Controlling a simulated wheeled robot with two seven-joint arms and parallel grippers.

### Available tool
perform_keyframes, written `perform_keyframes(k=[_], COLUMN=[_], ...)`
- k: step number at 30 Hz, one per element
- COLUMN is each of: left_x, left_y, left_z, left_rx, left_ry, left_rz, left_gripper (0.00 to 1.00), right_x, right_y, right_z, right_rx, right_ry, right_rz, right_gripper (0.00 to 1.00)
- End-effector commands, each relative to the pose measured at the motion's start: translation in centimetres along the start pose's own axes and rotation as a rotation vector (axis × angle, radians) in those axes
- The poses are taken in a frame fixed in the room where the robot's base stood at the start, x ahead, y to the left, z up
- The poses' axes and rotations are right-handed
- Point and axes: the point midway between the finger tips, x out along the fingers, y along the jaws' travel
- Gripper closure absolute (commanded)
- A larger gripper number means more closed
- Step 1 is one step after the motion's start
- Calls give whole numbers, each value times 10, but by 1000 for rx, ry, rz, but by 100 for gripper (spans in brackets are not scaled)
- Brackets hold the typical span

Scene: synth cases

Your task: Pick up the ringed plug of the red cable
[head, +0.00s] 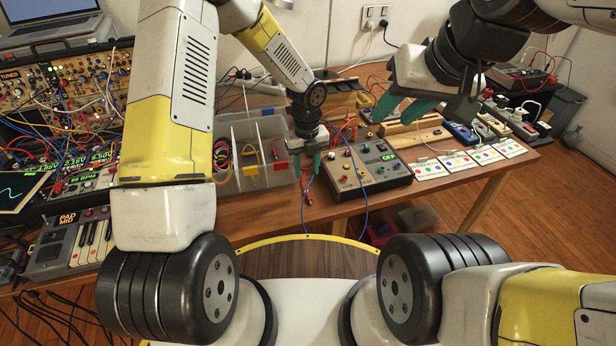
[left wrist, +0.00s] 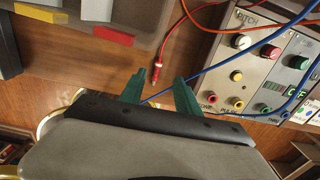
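A red plug (left wrist: 155,70) on a thin red cable lies over the wooden table in the left wrist view; it also shows in the head view (head: 307,196). It is too small to tell whether it has a ring. My left gripper (head: 308,172) points down at the table, just behind the plug in the head view.
A grey knob box (head: 365,170) stands right of the left gripper. A clear divided bin (head: 228,142) with coloured parts stands left of it. A blue cable (left wrist: 225,62) crosses near the right finger. A synth rack and keyboard (head: 75,243) fill the left side. Marked cards (head: 465,160) lie at right.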

Motion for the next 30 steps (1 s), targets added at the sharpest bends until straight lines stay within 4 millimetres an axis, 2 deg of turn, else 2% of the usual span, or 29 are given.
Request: perform_keyframes(k=[18, 26, 27, 30], left_x=[76, 80, 80, 80], left_y=[3, 3, 3, 3], left_z=[-3, -2, -2, -2], left_rx=[14, 13, 13, 13], left_ry=[4, 3, 3, 3], left_rz=[2, 0, 0, 0], left_gripper=[61, 61, 63, 83], right_x=[0, 0, 0, 0], right_y=[0, 0, 0, 0], right_z=[0, 0, 0, 0], right_rx=[0, 0, 0, 0], right_ry=[0, 0, 0, 0], right_rz=[0, 0, 0, 0], right_gripper=[64, 64, 64, 64])
